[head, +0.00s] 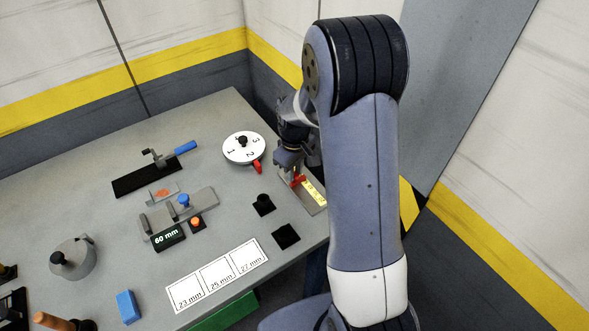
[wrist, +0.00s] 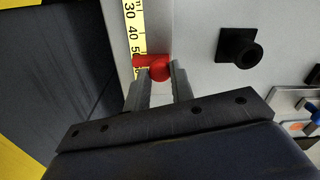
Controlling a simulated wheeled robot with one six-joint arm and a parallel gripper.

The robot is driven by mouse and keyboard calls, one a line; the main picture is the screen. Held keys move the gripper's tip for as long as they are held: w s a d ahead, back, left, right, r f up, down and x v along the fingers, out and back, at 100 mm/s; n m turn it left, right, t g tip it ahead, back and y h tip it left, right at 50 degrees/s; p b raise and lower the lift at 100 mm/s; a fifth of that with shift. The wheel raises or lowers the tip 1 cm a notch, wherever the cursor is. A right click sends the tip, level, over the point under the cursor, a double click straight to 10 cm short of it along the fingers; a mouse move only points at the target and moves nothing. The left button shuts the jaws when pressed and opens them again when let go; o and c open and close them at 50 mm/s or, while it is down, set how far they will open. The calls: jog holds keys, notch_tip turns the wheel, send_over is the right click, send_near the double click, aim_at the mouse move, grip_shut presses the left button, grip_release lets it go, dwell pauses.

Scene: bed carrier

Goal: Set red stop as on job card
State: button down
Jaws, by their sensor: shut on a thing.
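The red stop (wrist: 158,66) sits on a yellow scale (wrist: 134,22) in the wrist view. The scale shows 30, 40 and a partly covered mark that looks like 50, right beside the stop. My gripper (wrist: 160,80) is shut on the stop, one finger on each side. In the head view the red stop (head: 297,181) is partly hidden at my gripper (head: 292,172), on the rail plate with the yellow scale (head: 314,190) at the table's right edge. I cannot make out a job card naming the stop's value.
A white numbered dial (head: 238,148) with a red pointer stands left of my gripper. A black knob (head: 263,204) and black square (head: 286,236) lie nearer the front. A 60 mm display (head: 168,238) and a sheet marked 23, 25, 27 mm (head: 218,276) lie further left.

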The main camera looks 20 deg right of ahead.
jog(key=shift+w+a+b, duration=0.1)
jog(key=shift+w+b, duration=0.2)
jog(key=shift+w, duration=0.05)
jog(key=shift+w+a, duration=0.2)
jog(key=shift+w, duration=0.4)
jog(key=shift+s, duration=0.1)
jog(key=c, duration=1.2)
grip_release()
notch_tip(320, 180, up, 11)
jog(key=b, duration=0.1)
jog(key=shift+f, duration=0.1)
